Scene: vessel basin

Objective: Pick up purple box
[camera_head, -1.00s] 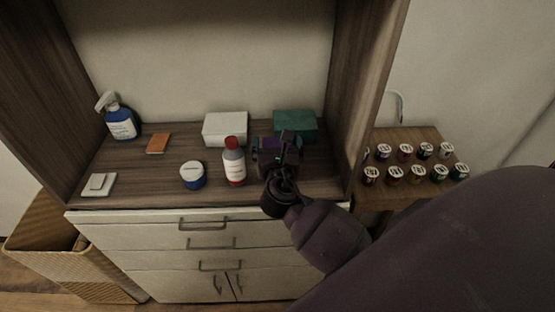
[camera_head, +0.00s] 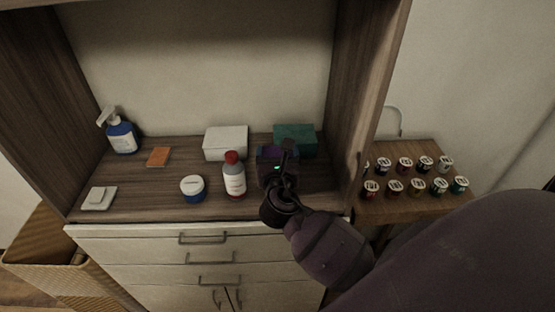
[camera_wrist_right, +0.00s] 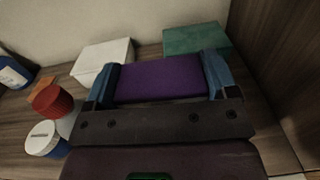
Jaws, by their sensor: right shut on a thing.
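The purple box (camera_wrist_right: 158,78) sits between the two blue fingers of my right gripper (camera_wrist_right: 160,82) in the right wrist view. The fingers are shut on its two sides. In the head view my right gripper (camera_head: 278,158) is over the right part of the shelf, and its own body hides most of the box. I cannot tell whether the box touches the shelf. My left gripper is in neither view.
A white box (camera_head: 226,143) and a green box (camera_head: 296,139) stand behind the gripper. A white bottle with a red cap (camera_head: 234,178) stands close on its left, beside a blue jar (camera_head: 193,189). The cabinet's side wall (camera_head: 362,95) rises on the right.

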